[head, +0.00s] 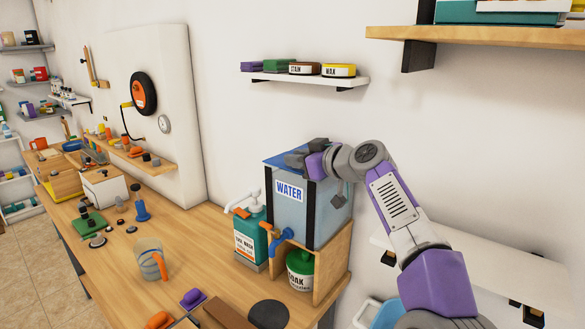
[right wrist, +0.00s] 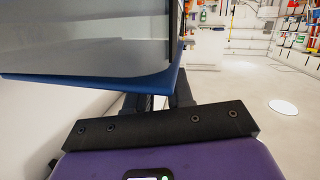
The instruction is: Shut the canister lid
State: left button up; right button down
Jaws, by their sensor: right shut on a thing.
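The canister is a grey see-through water tank (head: 323,207) with a WATER label, dark corner strips and a blue tap, standing on a wooden stand. I cannot tell whether the lid is fully seated. My right gripper (head: 297,158) reaches in from the right over the tank top and is shut on the lid. In the right wrist view the blue lid (right wrist: 90,88) runs along the tank's edge, with the fingers (right wrist: 160,101) at it, their tips hidden. My left gripper is out of view.
A teal hand-wash pump bottle (head: 250,238) stands left of the tank, and a green-lidded soak tub (head: 300,270) sits under it. A clear jug (head: 152,262) stands on the wooden bench (head: 205,240). A small shelf (head: 310,80) with tins hangs above.

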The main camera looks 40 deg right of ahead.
jog(key=shift+f, duration=0.2)
jog(key=shift+r, duration=0.1)
jog(key=c, duration=1.3)
grip_release()
jog(key=shift+s, duration=0.1)
jog(key=v, duration=0.7)
jog(key=shift+s+b, duration=0.2)
jog(key=shift+b, duration=0.2)
jog(key=shift+a, duration=0.1)
